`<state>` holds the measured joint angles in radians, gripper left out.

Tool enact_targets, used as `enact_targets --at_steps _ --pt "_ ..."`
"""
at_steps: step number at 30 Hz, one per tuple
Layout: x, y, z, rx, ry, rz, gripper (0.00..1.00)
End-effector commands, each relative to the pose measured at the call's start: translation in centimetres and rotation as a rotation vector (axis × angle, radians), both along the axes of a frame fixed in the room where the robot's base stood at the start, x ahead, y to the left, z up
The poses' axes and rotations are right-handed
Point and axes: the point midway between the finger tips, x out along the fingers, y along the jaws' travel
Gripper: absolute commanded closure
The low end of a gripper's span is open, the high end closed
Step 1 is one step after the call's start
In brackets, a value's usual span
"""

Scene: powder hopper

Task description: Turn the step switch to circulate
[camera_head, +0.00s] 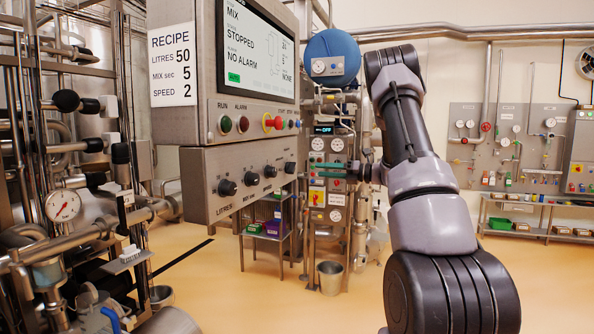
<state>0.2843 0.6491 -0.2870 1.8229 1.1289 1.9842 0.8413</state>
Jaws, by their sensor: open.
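The grey control panel (235,183) at left centre carries a row of dark rotary knobs. The nearest knob (227,187) is above a label that seems to read LITRES. Others follow to the right, and the rightmost knob (290,167) is closest to my gripper. The other labels are too small to read, so I cannot tell which knob is the step switch or where it points. My gripper (318,170) shows as two thin dark greenish fingers pointing left, just right of the panel. They are apart, appear empty and touch no knob.
Above the knobs, a screen (255,45) reads MIX, STOPPED, NO ALARM. Below it are coloured buttons and a red knob (271,123). A recipe sign (173,65) shows litres 50, mix sec 5, speed 2. Pipes and a gauge (63,205) crowd the left. The floor between is open.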

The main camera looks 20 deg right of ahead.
Motion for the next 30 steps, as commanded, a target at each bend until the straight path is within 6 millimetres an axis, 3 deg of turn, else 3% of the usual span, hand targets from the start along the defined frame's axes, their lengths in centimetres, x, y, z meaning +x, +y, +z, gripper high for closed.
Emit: enact_targets --at_steps 15,29,30 --pt "5.1 7.2 0.0 -0.006 -0.002 0.005 0.50" --pt "6.1 8.4 0.0 -0.005 -0.001 0.004 0.50" --pt "6.1 8.4 0.0 -0.005 -0.001 0.004 0.58"
